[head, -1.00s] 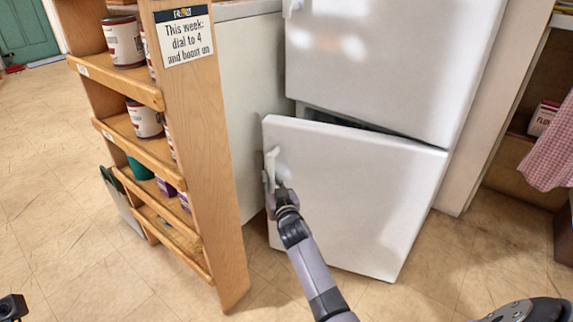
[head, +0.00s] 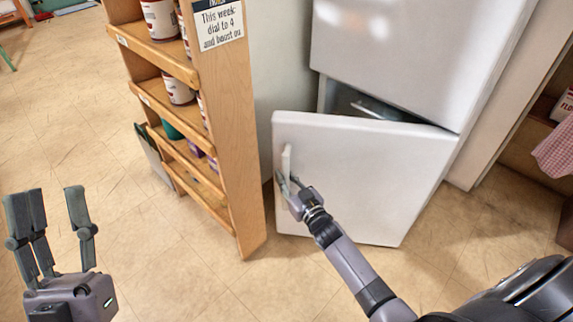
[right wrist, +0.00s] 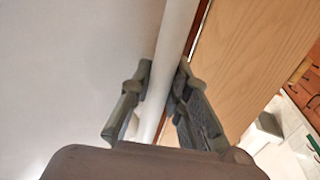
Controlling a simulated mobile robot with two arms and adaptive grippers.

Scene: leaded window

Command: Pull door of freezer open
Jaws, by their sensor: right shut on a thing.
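The white freezer door (head: 370,170) is the lower door of the white fridge-freezer. It stands partly open, swung out at its left edge, with a dark gap above it showing part of the inside. Its handle (head: 287,160) is a white vertical bar near the left edge. My right gripper (head: 288,184) is shut on this handle. In the right wrist view the handle bar (right wrist: 172,60) runs between the two fingers (right wrist: 158,95). My left gripper (head: 58,215) is open and empty at the lower left, above the floor, away from the door.
A wooden shelf (head: 237,130) with cans and a paper sign (head: 218,24) stands close left of the door. The upper fridge door (head: 410,50) is shut. Tiled floor (head: 180,260) is clear in front. A cabinet with a checked cloth (head: 556,150) is at right.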

